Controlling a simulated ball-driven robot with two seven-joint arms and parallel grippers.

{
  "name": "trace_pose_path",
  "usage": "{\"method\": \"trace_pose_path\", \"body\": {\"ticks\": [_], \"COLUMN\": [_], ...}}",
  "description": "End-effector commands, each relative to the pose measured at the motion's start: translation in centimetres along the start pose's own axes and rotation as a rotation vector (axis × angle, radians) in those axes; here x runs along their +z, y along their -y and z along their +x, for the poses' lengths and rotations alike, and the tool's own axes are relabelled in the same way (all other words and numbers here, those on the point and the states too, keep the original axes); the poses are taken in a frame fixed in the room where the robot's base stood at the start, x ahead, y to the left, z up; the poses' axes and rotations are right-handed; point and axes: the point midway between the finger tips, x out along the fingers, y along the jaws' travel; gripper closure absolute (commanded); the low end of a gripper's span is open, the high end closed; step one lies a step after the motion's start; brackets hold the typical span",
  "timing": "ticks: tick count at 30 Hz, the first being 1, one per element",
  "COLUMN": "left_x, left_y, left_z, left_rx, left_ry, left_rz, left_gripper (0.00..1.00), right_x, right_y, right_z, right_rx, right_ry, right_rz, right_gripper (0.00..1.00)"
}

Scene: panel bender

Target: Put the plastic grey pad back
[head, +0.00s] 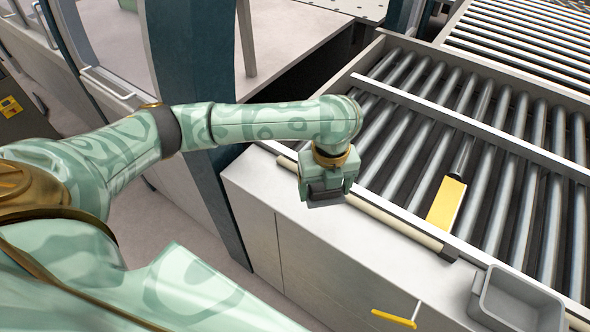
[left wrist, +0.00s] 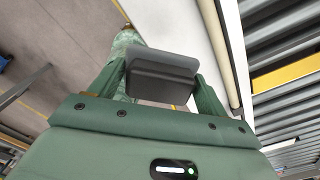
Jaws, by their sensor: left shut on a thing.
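My left gripper (head: 326,196) is above the light front ledge of the roller table. It is shut on the grey pad (left wrist: 162,75), a dark grey block that sits between the two green fingers in the left wrist view. In the head view only a dark lower part of the pad (head: 325,198) shows under the gripper; the rest is hidden. Whether the pad touches the ledge cannot be told. My right gripper is not in view.
A roller table (head: 480,130) with metal rails fills the right side. A yellow block (head: 446,204) lies on its rollers. A grey open bin (head: 515,303) stands at the lower right, and a yellow-handled tool (head: 394,318) is near the front edge. A dark blue post (head: 190,60) rises behind my left arm.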

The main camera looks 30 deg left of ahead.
Motion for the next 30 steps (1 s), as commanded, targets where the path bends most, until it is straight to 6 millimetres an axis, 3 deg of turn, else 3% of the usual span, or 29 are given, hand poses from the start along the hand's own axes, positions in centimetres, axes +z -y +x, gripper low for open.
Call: {"method": "trace_pose_path", "body": {"ticks": [5,10,15,23,30], "left_x": [3.4,8.0,10.6,12.2,12.7], "left_y": [-1.5,-3.5,-4.6,-5.2,-5.5], "left_z": [2.1,4.5,7.8,9.4,13.0], "left_rx": [0.005,0.005,0.003,0.001,0.003], "left_ry": [-0.002,-0.002,-0.003,-0.001,-0.001], "left_rz": [0.014,0.012,0.015,0.017,0.018], "left_gripper": [0.48,0.48,0.48,0.48,0.48], "right_x": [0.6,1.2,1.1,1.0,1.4], "right_y": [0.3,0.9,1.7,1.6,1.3], "right_z": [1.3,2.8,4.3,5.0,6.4], "right_rx": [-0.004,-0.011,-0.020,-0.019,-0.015], "right_ry": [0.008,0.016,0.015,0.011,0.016], "right_rz": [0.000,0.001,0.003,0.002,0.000], "right_gripper": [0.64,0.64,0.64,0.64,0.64]}}
